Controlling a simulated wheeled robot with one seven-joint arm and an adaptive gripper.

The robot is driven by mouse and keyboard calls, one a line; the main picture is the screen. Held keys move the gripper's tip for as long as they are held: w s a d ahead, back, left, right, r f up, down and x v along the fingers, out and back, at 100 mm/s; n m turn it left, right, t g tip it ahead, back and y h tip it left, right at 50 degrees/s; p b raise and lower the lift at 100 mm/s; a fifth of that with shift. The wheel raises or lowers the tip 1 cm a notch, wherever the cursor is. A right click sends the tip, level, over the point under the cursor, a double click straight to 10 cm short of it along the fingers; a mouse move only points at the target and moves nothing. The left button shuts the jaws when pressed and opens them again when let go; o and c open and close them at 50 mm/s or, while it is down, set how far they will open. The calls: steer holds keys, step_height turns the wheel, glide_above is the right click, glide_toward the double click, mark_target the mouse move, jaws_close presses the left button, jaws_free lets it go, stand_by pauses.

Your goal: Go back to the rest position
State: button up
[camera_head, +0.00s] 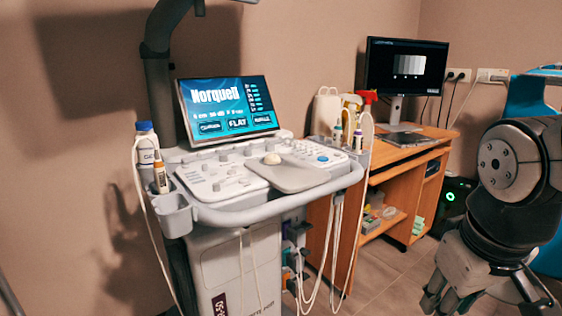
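My gripper (487,292) hangs at the lower right of the head view, pointing down, below the dark end of my arm. Its fingertips are partly cut off by the bottom edge, and I cannot tell whether they are open or shut. No held object shows. The gripper is to the right of the ultrasound machine (262,212), apart from it, with floor between them. The machine's screen (228,106) is lit with blue panels and text.
A wooden desk (395,165) with a monitor (405,70) stands behind, against the wall. A probe (160,178) and a gel bottle (146,145) sit at the machine's left. Cables (335,245) hang down its front. Tiled floor (385,275) is clear between machine and gripper.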

steer(key=s+a+m+g+y, duration=0.1)
steer(key=s+a+m+g, duration=0.2)
steer(key=s, duration=1.3)
step_height(320, 180, up, 32)
steer(key=n+t+p, duration=0.1)
steer(key=t+p, duration=0.3)
steer(key=p, duration=2.6)
steer(key=shift+w+a+p, duration=0.3)
steer(key=shift+p, duration=0.1)
